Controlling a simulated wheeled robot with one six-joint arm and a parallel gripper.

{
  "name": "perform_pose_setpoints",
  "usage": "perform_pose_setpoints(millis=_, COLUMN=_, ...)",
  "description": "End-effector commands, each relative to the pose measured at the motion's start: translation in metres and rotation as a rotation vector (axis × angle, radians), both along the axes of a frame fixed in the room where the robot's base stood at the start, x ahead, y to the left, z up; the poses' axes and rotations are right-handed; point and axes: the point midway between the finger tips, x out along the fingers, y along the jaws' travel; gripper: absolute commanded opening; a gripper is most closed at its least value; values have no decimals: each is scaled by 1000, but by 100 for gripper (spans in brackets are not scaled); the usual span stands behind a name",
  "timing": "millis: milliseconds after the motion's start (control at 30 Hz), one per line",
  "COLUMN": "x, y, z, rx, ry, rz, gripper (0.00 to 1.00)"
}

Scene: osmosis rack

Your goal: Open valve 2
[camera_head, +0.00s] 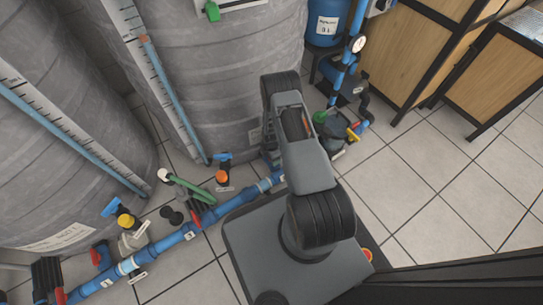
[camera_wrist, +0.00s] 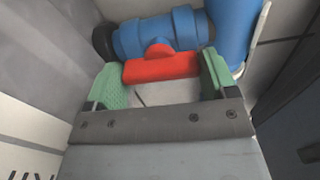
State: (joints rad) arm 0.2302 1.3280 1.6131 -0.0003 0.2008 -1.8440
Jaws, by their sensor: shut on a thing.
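In the wrist view, the green fingers of my gripper (camera_wrist: 161,66) are at both ends of a red valve handle (camera_wrist: 160,70), shut on it. In the head view, my arm hides the gripper and the held handle.
Blue floor piping (camera_head: 155,248) with red-handled valves (camera_head: 195,217) runs along the grey tanks (camera_head: 225,70). A green handle-like bar (camera_head: 190,188) lies beside it. A blue drum (camera_head: 327,25) and wooden cabinets (camera_head: 415,45) stand behind. The tiled floor at right is clear.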

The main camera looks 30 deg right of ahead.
Motion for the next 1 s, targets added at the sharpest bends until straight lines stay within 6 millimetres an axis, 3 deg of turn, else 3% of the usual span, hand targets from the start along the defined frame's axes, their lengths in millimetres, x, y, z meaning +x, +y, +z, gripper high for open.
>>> perform_pose_setpoints(millis=767, x=0, y=0, z=0, rx=-1, ry=-1, rz=97, gripper=55)
perform_pose_setpoints(millis=800, x=0, y=0, z=0, rx=-1, ry=-1, rz=97, gripper=80)
perform_pose_setpoints(millis=1000, x=0, y=0, z=0, rx=0, ry=-1, rz=95, gripper=99)
